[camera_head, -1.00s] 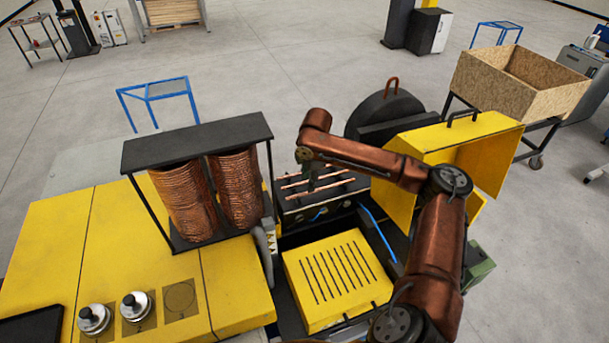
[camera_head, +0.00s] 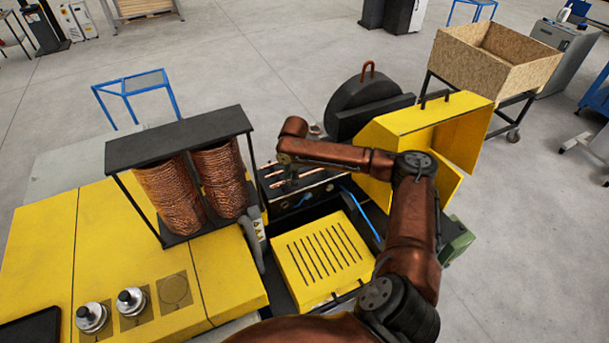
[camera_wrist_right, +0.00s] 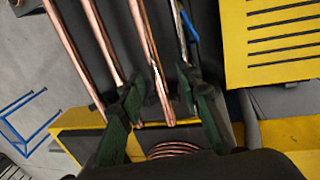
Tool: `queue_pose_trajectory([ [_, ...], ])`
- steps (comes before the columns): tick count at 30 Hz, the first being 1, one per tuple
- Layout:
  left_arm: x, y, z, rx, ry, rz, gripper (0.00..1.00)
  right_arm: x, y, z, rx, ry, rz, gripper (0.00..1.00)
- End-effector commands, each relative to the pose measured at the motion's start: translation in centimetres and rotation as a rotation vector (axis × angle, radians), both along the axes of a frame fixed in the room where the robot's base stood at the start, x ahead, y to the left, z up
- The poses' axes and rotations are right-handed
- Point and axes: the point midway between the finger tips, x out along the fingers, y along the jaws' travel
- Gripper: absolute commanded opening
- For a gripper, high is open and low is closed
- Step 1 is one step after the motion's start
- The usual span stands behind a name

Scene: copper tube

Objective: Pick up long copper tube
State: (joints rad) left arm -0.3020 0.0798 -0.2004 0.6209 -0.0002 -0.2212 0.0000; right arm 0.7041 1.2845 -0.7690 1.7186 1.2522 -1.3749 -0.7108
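Several long copper tubes lie side by side on a dark block in the machine; one copper tube (camera_head: 318,174) shows in the head view. My right gripper (camera_head: 287,182) is low over the left part of these tubes. In the right wrist view, its two dark green fingers (camera_wrist_right: 162,92) stand apart on either side of one copper tube (camera_wrist_right: 147,45), with visible gaps. That tube's near end lies between the fingers. Other tubes (camera_wrist_right: 76,45) lie to the left, and a shiny one lies near the right finger. My left gripper is not in view.
A black rack (camera_head: 180,138) with two copper coils (camera_head: 170,197) stands left of the tubes. A yellow slotted cover (camera_head: 318,262) lies in front. A raised yellow lid (camera_head: 425,122) stands to the right. A wooden crate (camera_head: 490,65) is farther back.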

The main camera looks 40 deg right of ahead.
Motion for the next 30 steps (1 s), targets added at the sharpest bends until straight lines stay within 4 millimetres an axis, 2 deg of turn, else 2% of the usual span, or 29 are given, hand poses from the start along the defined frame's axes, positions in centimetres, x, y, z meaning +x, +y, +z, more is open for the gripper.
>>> queue_pose_trajectory([
  [2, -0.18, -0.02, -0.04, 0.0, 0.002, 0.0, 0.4, 0.04, 0.08, -0.02, 0.001, 0.0, 0.001, 0.3],
  [15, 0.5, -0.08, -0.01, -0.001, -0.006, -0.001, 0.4, 0.05, 0.09, 0.04, 0.001, 0.0, 0.001, 0.0],
  [30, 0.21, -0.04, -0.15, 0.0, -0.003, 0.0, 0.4, 0.09, 0.08, 0.21, 0.0, -0.001, 0.001, 0.0],
])
